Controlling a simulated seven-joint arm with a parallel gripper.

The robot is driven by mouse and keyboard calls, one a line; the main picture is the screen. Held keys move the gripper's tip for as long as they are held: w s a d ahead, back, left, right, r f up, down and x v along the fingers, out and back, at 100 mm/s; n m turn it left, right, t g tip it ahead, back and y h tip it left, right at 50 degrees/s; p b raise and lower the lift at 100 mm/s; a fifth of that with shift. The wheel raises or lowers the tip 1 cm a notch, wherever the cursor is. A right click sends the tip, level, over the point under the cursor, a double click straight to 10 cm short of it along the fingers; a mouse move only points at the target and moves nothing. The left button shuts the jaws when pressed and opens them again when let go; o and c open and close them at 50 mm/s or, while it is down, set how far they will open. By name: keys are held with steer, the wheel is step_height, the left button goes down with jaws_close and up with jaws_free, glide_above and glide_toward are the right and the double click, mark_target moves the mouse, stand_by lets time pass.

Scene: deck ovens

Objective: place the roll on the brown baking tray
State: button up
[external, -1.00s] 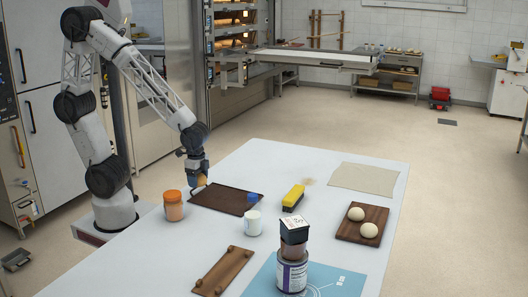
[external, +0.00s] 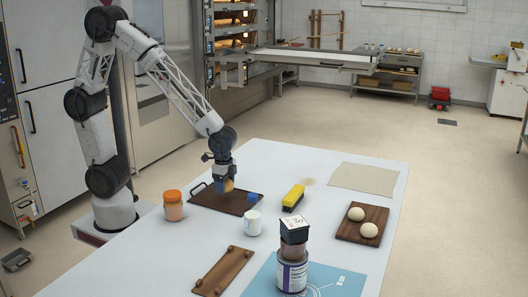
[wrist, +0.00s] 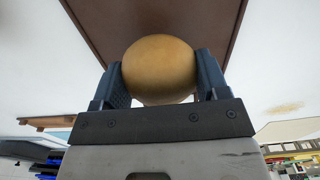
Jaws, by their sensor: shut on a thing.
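The roll (wrist: 158,70), round and golden brown, is held between the two blue fingers of my gripper (wrist: 160,78) in the wrist view. In the external view my gripper (external: 226,187) is over the brown baking tray (external: 205,200), and the roll (external: 229,186) shows partly between the fingers. The tray is dark, flat and has a handle at its left end. It also fills the top of the wrist view (wrist: 110,15). I cannot tell whether the roll touches the tray.
An orange jar (external: 173,206) stands left of the tray. A white bottle with a blue cap (external: 252,222) stands close to its front right, and a yellow sponge-like block (external: 293,196) lies to the right.

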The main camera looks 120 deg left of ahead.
mark_target(225, 198)
stand_by(0.3)
steer(key=shift+f, duration=1.75)
steer(key=shift+f, duration=0.1)
steer(key=o, duration=0.9)
step_height(225, 198, up, 12)
steer(key=shift+r, duration=0.1)
